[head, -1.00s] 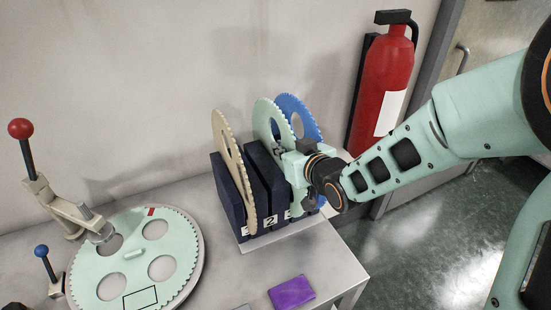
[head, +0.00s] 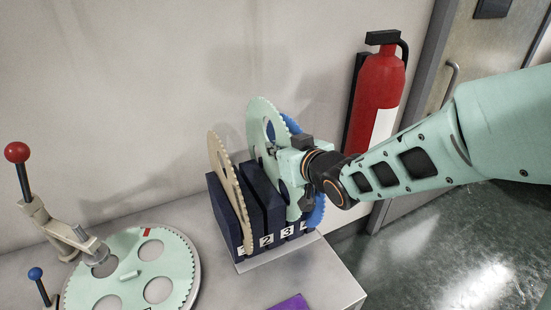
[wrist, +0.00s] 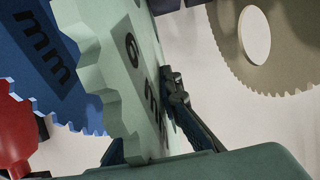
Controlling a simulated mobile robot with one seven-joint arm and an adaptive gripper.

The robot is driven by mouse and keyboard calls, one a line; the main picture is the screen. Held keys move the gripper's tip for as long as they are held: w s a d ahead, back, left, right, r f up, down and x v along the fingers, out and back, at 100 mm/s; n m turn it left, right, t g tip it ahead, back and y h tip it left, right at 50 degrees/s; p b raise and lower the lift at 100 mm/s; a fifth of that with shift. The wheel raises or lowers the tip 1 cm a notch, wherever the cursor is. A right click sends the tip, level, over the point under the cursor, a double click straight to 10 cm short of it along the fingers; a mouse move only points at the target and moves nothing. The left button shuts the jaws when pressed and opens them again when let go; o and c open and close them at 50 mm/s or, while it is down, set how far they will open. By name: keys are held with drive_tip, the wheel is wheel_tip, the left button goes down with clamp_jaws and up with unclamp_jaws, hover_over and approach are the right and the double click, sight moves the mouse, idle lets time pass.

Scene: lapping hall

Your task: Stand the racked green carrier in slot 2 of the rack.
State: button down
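The green carrier (head: 257,123), a thin toothed disc with holes, stands upright at the rack (head: 226,217), above the slot labelled 3 and raised relative to the tan carrier. My gripper (head: 294,165) is shut on its near edge. In the wrist view the green carrier (wrist: 112,62), with "6 mm" lettering, is between my fingers (wrist: 145,125). Slot 2 (head: 266,240) looks empty. I cannot tell whether the green carrier's lower edge is clear of the rack; the rack walls and my gripper hide part of it.
A tan carrier (head: 222,165) stands in slot 1. A blue carrier (head: 318,212) stands right of the green one, mostly hidden. Another green disc (head: 122,255) lies flat at left beside a red-knobbed lever (head: 16,153). A purple block (head: 292,303) lies in front. A fire extinguisher (head: 379,90) hangs behind.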

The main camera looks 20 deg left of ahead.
sight(276, 113)
wheel_tip(276, 113, up, 12)
drive_tip(key=p, duration=0.4)
drive_tip(key=shift+f+p, duration=0.15)
drive_tip(key=shift+p, duration=0.15)
drive_tip(key=shift+r, duration=0.25)
